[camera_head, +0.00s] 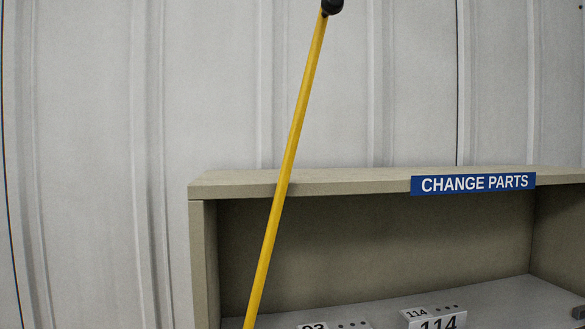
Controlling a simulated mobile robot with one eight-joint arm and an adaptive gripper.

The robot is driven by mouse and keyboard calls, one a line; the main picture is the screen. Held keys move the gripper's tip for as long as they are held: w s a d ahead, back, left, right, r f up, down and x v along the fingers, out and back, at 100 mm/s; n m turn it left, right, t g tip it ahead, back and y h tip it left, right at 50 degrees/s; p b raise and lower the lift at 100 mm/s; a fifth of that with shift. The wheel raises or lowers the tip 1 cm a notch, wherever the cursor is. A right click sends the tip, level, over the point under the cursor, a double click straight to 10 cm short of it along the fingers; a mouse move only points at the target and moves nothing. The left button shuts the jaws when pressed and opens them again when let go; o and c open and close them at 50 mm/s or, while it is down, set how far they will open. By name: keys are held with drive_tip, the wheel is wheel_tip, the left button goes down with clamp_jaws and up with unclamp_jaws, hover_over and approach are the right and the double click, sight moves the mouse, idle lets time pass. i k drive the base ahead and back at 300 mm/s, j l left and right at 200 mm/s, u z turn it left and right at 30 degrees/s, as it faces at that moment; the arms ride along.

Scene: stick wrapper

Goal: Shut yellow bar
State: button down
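The yellow bar (283,180) runs steeply from the bottom edge, left of centre, up to the top edge. It leans to the right at its top, where a black knob or joint (332,6) caps it. Its lower end is cut off by the bottom of the picture. It passes in front of the shelf cabinet's left part; I cannot tell the gap between them. My gripper is not in the head view.
A beige open-front cabinet (330,184) with a blue "CHANGE PARTS" label (473,183) stands behind the bar. Inside sit pieces marked 93 (314,327) and 114 (438,322). A grey ribbed metal wall (90,150) fills the background.

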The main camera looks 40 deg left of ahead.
sight(328, 7)
drive_tip(key=u, duration=2)
